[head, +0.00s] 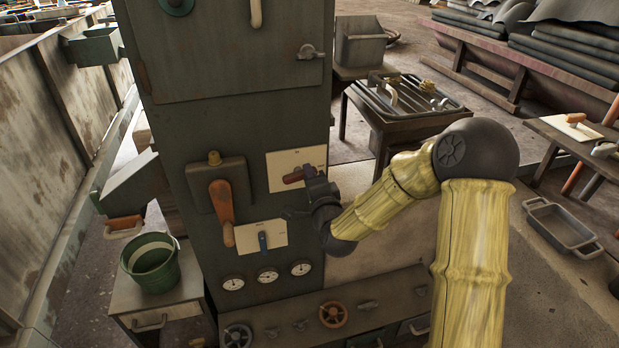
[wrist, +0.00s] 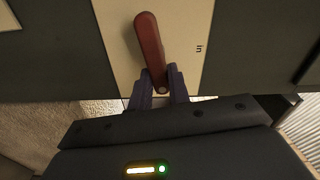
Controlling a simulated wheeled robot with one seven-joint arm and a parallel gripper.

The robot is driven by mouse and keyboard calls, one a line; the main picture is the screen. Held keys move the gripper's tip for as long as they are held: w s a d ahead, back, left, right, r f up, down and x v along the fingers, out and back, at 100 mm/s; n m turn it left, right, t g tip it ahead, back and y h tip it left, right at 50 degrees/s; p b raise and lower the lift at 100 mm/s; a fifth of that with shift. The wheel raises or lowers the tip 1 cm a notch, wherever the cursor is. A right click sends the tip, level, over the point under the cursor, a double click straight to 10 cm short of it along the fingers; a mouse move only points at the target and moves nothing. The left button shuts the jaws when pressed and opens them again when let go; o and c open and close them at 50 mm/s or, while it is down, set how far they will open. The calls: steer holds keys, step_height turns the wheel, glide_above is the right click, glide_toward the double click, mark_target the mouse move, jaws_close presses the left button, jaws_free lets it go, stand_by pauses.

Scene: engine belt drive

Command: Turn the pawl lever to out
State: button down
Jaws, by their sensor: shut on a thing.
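The pawl lever is a dark red handle (head: 293,178) on a cream plate (head: 283,160) on the front of the green-grey cabinet. In the head view it lies nearly level, with its right end at my gripper (head: 308,176). In the wrist view the red lever (wrist: 149,42) runs up and slightly left from between the two dark fingers of my gripper (wrist: 161,88). The fingers are shut on its near end. The word "in" shows on the plate (wrist: 185,25) to the right of the lever. No "out" mark is readable.
An orange lever (head: 222,203) and a blue lever (head: 263,241) on a second cream plate sit nearby on the cabinet (head: 240,120). Several dials (head: 268,275) are below. A green bucket (head: 151,263) stands left. A table with a tray (head: 405,98) is behind right.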

steer(key=shift+f+m, duration=0.25)
steer(key=shift+m, duration=0.85)
steer(key=c, duration=1.3)
jaws_free()
